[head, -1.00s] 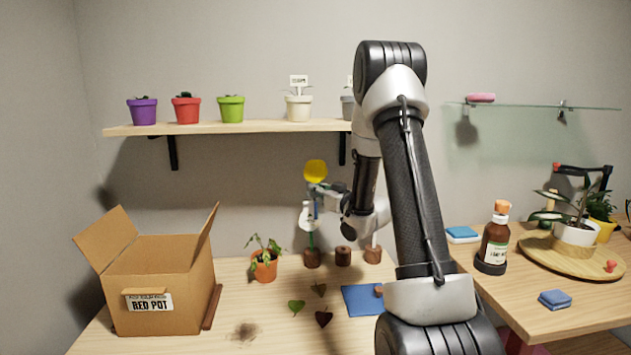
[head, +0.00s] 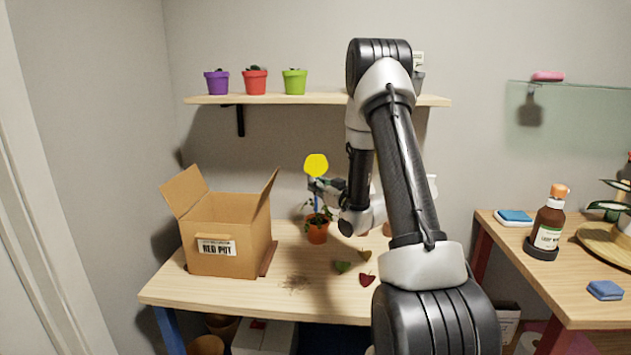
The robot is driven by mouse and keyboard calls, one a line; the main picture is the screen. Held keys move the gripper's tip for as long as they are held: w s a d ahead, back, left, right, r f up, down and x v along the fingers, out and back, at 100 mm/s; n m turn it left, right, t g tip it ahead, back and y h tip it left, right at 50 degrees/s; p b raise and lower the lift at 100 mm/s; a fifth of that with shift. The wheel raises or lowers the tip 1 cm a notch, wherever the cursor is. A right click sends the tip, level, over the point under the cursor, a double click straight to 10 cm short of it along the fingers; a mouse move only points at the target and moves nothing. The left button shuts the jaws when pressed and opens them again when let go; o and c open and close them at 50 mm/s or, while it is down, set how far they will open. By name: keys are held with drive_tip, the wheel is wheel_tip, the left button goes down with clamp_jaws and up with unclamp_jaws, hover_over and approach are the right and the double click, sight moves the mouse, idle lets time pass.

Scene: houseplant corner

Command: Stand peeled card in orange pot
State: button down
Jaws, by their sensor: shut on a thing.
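The yellow card (head: 316,165) is round-headed on a thin blue stick and stands upright in my gripper (head: 315,185). My gripper is shut on the stick just below the yellow head. The orange pot (head: 317,236) stands on the wooden table with a small leafy plant in it. The card is directly above the pot in the head view, and the stick reaches down toward the leaves. I cannot tell whether its lower tip touches the soil, as leaves overlap it.
An open cardboard box (head: 228,232) labelled RED POT stands left of the orange pot. A shelf (head: 300,99) with coloured pots is above. A brown bottle (head: 548,225) stands on the right table.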

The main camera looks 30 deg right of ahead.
hover_over(316, 211)
drive_tip(key=shift+w+d+f, duration=0.1)
drive_tip(key=shift+w+f, duration=0.1)
drive_tip(key=shift+f, duration=0.9)
drive_tip(key=shift+w+d+f, duration=0.1)
drive_tip(key=shift+w+f, duration=0.05)
drive_tip(key=shift+f, duration=0.9)
drive_tip(key=shift+f, duration=0.95)
drive_tip(key=shift+f, duration=2.15)
drive_tip(key=c, duration=1.5)
unclamp_jaws()
drive_tip(key=shift+s, duration=0.1)
drive_tip(key=v, duration=1)
